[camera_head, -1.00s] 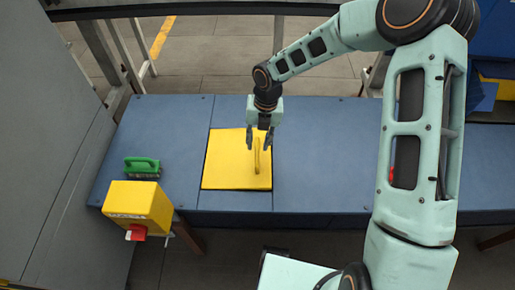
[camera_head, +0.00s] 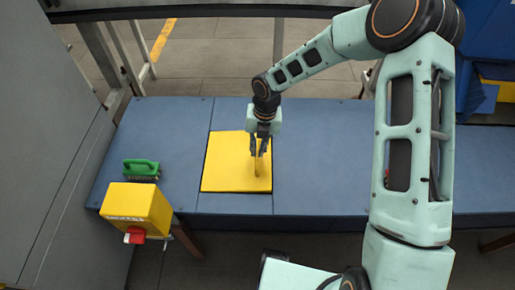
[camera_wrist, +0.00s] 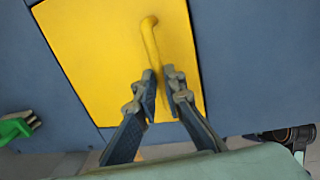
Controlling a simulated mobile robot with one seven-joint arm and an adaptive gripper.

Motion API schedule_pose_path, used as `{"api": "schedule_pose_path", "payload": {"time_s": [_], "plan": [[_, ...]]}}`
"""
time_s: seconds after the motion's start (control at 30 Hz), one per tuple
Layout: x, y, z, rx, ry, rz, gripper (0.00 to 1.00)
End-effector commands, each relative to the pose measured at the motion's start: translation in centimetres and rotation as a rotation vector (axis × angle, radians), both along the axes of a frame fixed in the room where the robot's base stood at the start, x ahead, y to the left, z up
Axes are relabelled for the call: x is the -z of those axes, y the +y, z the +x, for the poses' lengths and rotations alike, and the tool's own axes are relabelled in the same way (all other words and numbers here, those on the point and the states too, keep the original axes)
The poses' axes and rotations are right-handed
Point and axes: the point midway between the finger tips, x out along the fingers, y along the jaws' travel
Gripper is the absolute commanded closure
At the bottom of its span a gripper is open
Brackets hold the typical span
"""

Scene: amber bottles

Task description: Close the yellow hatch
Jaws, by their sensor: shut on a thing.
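The yellow hatch (camera_head: 222,168) is a square panel in the blue bench top, with a thin dark gap along its edges. It looks about flat; I cannot tell whether it is fully level with the bench. It also fills the upper middle of the wrist view (camera_wrist: 95,45). Its yellow bar handle (camera_wrist: 150,38) stands near the panel's right side. My gripper (camera_head: 260,150) points down over the handle, with one finger on each side. In the wrist view my gripper (camera_wrist: 162,78) is shut on the handle, and the fingers hide part of it.
The blue bench (camera_head: 320,160) is clear right of the hatch. A green-handled brush (camera_head: 141,169) lies on its left part. A yellow box with a red knob (camera_head: 138,209) is at the bench's front left. A grey wall panel (camera_head: 50,140) stands at far left.

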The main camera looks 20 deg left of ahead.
Motion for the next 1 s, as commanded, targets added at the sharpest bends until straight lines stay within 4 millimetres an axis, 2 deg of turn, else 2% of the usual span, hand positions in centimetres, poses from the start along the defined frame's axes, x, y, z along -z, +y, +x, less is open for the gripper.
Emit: {"api": "schedule_pose_path", "payload": {"time_s": [0.17, 0.4, 0.63, 0.67, 0.8, 1.0], "plan": [[-0.1, 0.2, 0.0, -0.001, 0.000, 0.003, 1.00], [2.0, -0.5, 0.1, 0.000, 0.002, 0.004, 1.00], [2.2, -0.7, 0.1, 0.000, 0.002, 0.001, 1.00], [2.3, -0.7, 0.1, 0.001, 0.002, 0.000, 0.89], [2.3, -0.8, 0.1, 0.001, 0.002, 0.000, 0.74], [2.1, -0.7, 0.1, 0.000, 0.001, 0.001, 0.73]]}}
